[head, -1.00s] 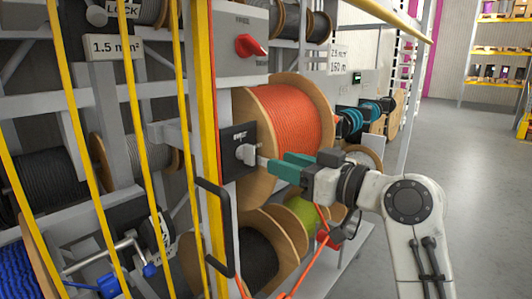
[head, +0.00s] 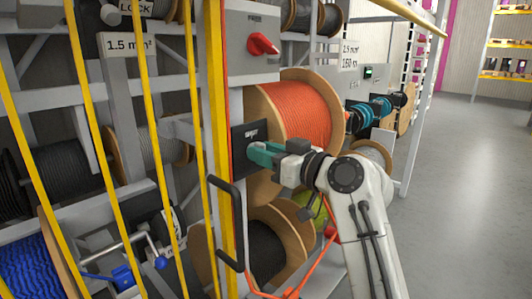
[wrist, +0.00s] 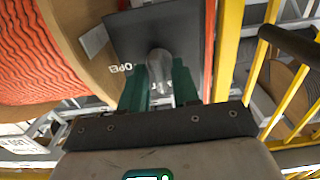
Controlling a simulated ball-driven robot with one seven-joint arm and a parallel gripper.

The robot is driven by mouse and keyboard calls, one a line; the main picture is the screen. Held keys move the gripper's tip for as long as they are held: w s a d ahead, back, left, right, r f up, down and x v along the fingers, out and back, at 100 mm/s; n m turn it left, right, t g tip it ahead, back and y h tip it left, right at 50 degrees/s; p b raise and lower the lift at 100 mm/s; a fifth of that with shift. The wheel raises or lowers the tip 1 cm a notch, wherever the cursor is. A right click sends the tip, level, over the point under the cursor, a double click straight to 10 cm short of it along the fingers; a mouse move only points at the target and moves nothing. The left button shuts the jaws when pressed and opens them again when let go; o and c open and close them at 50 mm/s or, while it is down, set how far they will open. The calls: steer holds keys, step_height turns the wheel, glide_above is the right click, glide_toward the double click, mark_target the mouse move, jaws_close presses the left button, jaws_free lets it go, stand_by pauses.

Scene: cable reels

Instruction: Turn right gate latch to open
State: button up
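The right gate latch is a grey knob on a black plate (head: 238,139) fixed to the grey post beside the orange reel. In the wrist view the latch (wrist: 160,66) stands between my green fingertips, with "OPEN" lettering partly visible on the plate. My gripper (head: 262,154) is right at the plate and hides most of the latch in the head view. In the wrist view my gripper (wrist: 160,84) has one finger on each side of the latch, close to it. I cannot tell whether both fingers press on it.
A red rotary switch (head: 262,45) on a grey box is above the plate. A black gate handle (head: 228,225) and yellow gate bars (head: 159,130) are left of it. The orange cable reel (head: 300,115) is close behind my gripper. Open floor (head: 460,200) lies at right.

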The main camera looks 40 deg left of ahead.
jaws_close()
steer(key=shift+m, duration=0.4)
steer(key=shift+w+f+m+p, duration=0.1)
steer(key=shift+w+m+p, duration=0.05)
steer(key=shift+m+p, duration=3.45)
steer(key=shift+w+f+m+p, duration=0.15)
steer(key=shift+m+p, duration=2.15)
steer(key=shift+m, duration=2.6)
steer(key=shift+o, duration=1.1)
jaws_free()
